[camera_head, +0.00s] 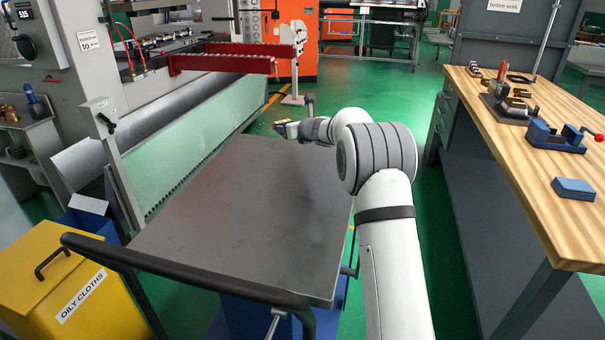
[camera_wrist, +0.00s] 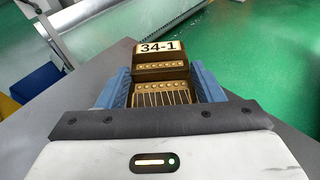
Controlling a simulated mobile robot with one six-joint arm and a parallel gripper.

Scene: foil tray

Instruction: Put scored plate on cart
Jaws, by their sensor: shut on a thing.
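The scored plate (camera_wrist: 160,72) is a brass-brown stepped block with a "34-1" label, a row of small holes and score lines across its lower step. My gripper (camera_wrist: 161,84) is shut on it, with a blue jaw on each side. In the head view my gripper (camera_head: 290,130) is small, at the far edge of the cart (camera_head: 235,205). The cart has a bare dark grey top and a black push handle at the near end. The wrist view shows the cart top (camera_wrist: 88,82) beneath and left of the jaws. I cannot tell whether the plate touches it.
A machine with a red bar (camera_head: 222,64) stands along the cart's left and far side. A yellow oily-cloths bin (camera_head: 62,285) is at the near left. A wooden bench (camera_head: 530,130) with fixtures and a blue block (camera_head: 573,188) is on the right. Green floor lies between.

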